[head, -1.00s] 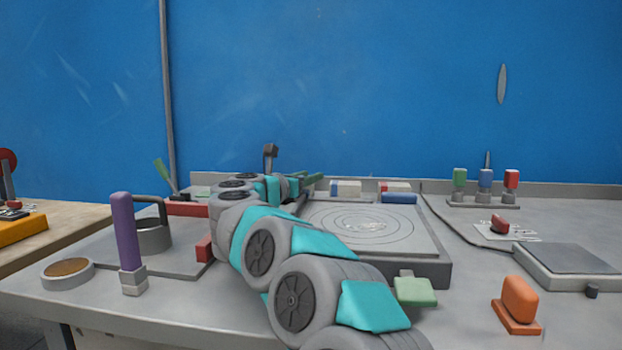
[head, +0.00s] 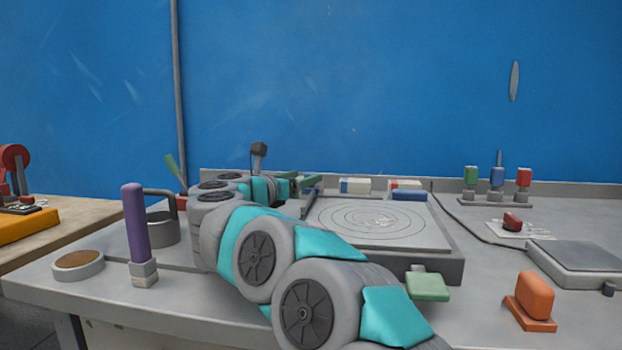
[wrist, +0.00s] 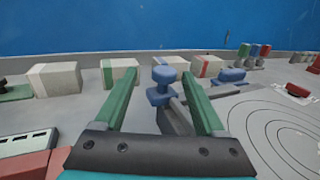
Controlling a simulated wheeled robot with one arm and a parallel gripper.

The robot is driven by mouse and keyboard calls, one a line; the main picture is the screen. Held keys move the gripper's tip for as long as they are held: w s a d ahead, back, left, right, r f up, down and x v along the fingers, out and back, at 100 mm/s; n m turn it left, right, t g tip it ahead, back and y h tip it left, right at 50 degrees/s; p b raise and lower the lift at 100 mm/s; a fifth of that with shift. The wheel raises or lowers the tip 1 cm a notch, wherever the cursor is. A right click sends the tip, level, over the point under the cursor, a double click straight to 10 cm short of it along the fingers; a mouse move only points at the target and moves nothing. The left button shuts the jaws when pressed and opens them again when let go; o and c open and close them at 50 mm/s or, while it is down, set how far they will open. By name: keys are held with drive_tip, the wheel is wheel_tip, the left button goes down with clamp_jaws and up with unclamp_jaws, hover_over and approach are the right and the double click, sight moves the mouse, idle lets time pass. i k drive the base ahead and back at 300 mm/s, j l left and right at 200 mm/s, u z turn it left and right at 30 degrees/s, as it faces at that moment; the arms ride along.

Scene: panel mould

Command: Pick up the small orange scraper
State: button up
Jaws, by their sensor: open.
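The small orange scraper (head: 533,301) stands at the front right of the bench in the head view. It has a rounded upright orange grip on a flat orange base. It does not show in the wrist view. My gripper (wrist: 155,80) has two green fingers, spread apart with nothing held between them. In the head view my gripper (head: 308,184) is far back on the bench, left of and well beyond the scraper. In the wrist view a blue-knobbed tool (wrist: 160,88) stands beyond and between the fingers, apart from them.
A grey plate with rings (head: 377,222) lies between my arm and the scraper. A green block (head: 428,285) is left of the scraper, and a grey flat box (head: 575,262) behind it. A purple-handled tool (head: 136,225) stands at left. Bench around the scraper is clear.

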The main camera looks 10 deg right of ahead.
sight(531, 305)
drive_tip(key=k, duration=1)
